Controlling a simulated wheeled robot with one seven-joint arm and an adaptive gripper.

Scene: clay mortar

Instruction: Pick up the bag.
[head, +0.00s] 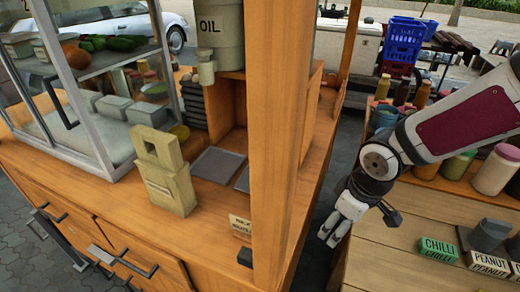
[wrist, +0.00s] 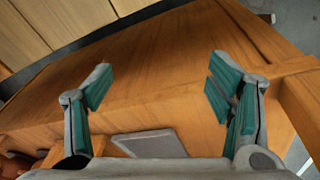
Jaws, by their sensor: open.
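I cannot identify a bag with certainty. A beige, blocky upright item (head: 165,178) stands on the left wooden counter in the head view; whether it is the bag is unclear. My gripper (head: 332,230) hangs below my arm over the gap between the two wooden counters, to the right of the beige item and the wooden post. In the wrist view my gripper (wrist: 160,85) is open, with its green-padded fingers wide apart and nothing between them. The beige item is not recognisable in the wrist view.
A thick wooden post (head: 280,140) stands between my gripper and the beige item. A glass case (head: 75,90) is at left. Grey slabs (head: 218,164) lie on the left counter (head: 205,205). Chilli (head: 438,249) and peanut (head: 487,263) boxes and jars (head: 495,168) are on the right counter.

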